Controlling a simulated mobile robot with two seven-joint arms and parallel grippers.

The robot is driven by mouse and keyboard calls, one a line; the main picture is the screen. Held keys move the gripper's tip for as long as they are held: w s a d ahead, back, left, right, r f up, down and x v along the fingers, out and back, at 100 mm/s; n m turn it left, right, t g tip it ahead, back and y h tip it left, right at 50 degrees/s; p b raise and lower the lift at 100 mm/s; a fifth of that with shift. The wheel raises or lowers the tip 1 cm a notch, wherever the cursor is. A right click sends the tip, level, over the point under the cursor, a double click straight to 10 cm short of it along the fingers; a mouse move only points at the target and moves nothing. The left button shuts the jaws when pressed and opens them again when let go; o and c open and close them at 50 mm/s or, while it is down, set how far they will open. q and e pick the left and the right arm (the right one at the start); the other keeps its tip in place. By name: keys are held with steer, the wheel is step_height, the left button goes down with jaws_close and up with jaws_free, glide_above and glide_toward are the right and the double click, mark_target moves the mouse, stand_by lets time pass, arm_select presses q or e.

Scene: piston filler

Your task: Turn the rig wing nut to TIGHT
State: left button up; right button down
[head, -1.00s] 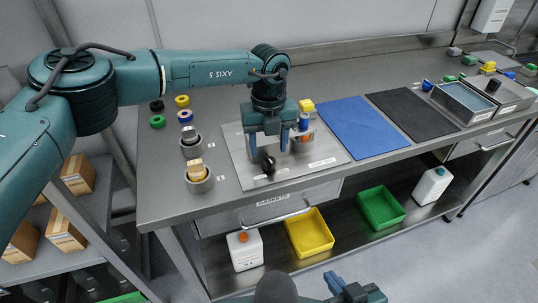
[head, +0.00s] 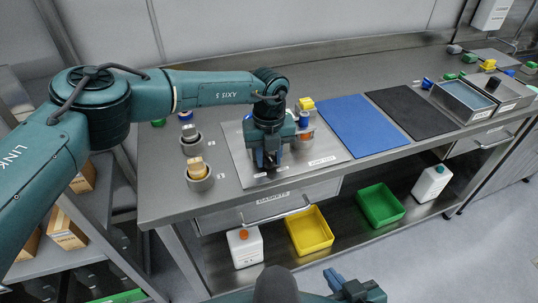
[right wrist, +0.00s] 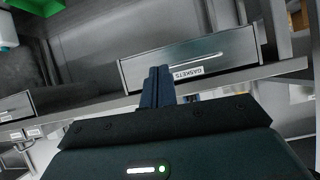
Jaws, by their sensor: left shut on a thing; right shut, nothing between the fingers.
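The rig's grey base plate (head: 232,160) lies on the steel bench, with a yellow-topped, blue-and-orange part (head: 305,106) standing on it behind my left gripper. My left gripper (head: 268,164) points down over the front of the plate. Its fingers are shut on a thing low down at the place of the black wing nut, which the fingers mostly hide. I cannot read the nut's position. My right gripper (head: 334,281) is away from the rig, low in front of the bench; its blue fingers also show in the right wrist view (right wrist: 157,84), shut and empty.
Two round holders (head: 200,180) stand left of the plate. A blue mat (head: 350,125) and a black mat (head: 412,110) lie to its right, with metal bins (head: 463,100) beyond. Below are a gaskets drawer (head: 265,208), a yellow tray (head: 310,232) and a green tray (head: 381,206).

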arm_select(q)
steer(key=c, duration=0.4)
steer(key=shift+o, duration=0.2)
steer(key=shift+f+m+b, duration=0.2)
steer(key=shift+m+b, duration=0.3)
steer(key=shift+b, duration=0.05)
steer(key=shift+m+b, duration=0.45)
steer(key=shift+m, duration=0.15)
steer(key=shift+r+m+b, duration=0.1)
steer(key=shift+m+b, duration=0.4)
steer(key=shift+m, duration=0.4)
steer(key=shift+r+m, duration=0.15)
steer(key=shift+m, duration=0.15)
steer(key=o, duration=0.8)
steer(key=shift+o, duration=0.9)
arm_select(e)
steer(key=shift+w+a+f+m, duration=0.15)
steer(key=shift+f+m, duration=0.15)
steer(key=shift+f, duration=0.6)
